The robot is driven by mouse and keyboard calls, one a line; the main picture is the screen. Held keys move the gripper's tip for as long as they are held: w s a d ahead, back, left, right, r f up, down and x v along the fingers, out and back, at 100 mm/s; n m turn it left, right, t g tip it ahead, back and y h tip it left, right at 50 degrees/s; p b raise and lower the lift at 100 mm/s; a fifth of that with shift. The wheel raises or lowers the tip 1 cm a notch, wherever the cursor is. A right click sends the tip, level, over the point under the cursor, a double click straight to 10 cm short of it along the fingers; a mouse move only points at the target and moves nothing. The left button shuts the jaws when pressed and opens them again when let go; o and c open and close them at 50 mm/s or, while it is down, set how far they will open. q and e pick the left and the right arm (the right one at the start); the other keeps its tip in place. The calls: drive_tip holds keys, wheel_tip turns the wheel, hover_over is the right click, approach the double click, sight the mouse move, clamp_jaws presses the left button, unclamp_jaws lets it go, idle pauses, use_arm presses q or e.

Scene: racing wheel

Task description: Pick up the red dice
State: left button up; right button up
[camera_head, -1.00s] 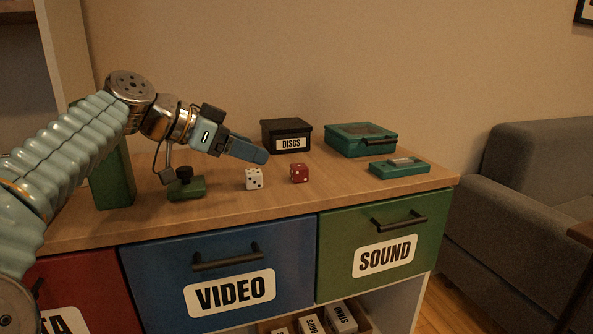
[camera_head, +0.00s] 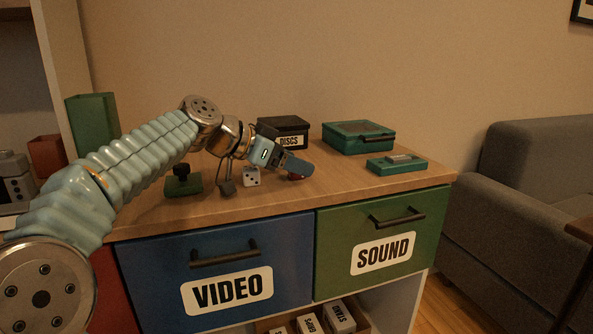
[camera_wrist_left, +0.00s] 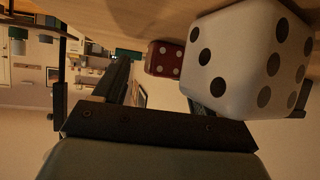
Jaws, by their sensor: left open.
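The red dice (camera_head: 295,178) lies on the wooden cabinet top, mostly covered by my left gripper (camera_head: 298,168) in the head view. In the left wrist view the red dice (camera_wrist_left: 164,59) shows small, ahead of the gripper and roughly in line with the space between its fingers. The left gripper is open and holds nothing. A white dice with black dots (camera_head: 251,177) sits just left of the red one. It looms large and close at the right of the wrist view (camera_wrist_left: 240,62) and partly hides one finger. My right gripper is not in view.
A black DISCS box (camera_head: 283,126) and a green lidded box (camera_head: 358,137) stand behind. A flat green device (camera_head: 397,164) is to the right. A green item with a black knob (camera_head: 182,182) lies left, under my arm. The front cabinet edge is close.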

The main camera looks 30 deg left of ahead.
use_arm(q)
drive_tip(key=c, duration=1.2)
